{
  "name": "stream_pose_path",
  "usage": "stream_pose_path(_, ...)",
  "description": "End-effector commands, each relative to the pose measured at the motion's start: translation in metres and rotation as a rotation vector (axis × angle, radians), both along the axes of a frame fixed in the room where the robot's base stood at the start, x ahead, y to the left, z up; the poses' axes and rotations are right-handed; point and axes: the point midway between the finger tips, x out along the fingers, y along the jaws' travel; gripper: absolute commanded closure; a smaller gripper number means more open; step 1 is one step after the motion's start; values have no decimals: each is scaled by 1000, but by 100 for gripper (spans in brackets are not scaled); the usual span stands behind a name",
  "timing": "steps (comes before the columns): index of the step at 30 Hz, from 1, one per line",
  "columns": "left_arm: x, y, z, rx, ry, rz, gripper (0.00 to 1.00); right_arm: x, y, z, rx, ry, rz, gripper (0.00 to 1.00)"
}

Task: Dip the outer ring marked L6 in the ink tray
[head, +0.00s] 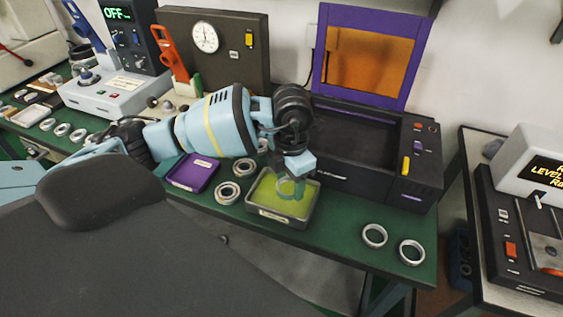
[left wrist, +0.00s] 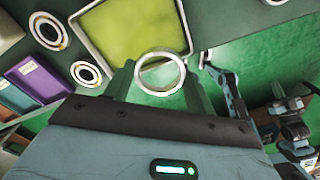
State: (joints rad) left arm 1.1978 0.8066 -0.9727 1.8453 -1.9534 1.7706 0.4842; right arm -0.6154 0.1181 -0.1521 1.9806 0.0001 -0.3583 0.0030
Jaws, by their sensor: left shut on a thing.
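My left gripper (head: 290,178) points down over the ink tray (head: 284,222), a shallow grey tray with yellow-green ink. It is shut on a pale metal ring, which also shows between the fingers in the left wrist view (left wrist: 160,87). In the head view the ring looks greenish against the ink, inside the tray's outline. I cannot tell whether it touches the ink. No L6 mark is readable on it. In the left wrist view the ink tray (left wrist: 138,42) lies beyond the ring. My right gripper cannot be made out.
Two loose rings (head: 374,246) lie on the green bench right of the tray. A bearing (head: 220,196) and a purple tray (head: 193,182) are to its left. A black machine (head: 350,183) with a raised purple-framed orange window stands close behind. The bench's front edge is near.

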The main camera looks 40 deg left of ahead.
Motion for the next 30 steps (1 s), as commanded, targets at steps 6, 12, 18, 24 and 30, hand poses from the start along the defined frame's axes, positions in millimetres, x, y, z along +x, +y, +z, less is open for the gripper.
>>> stream_pose_path(6, 11, 12, 4, 4, -2, 481, 70, 10, -1, 11, -1, -28, -1, 100)
stream_pose_path(12, 20, 24, 6, 9, -3, 921, 70, 17, -1, 20, -2, -48, -1, 100)
stream_pose_path(18, 27, 33, 6, 11, -3, 1271, 70, 22, -1, 26, -2, -64, -1, 100)
stream_pose_path(24, 30, 38, 6, 13, -2, 1442, 70, 24, -2, 27, -4, -68, 1, 100)
stream_pose_path(30, 30, 38, 5, 14, -1, 1468, 70, 23, -3, 27, -5, -66, 2, 100)
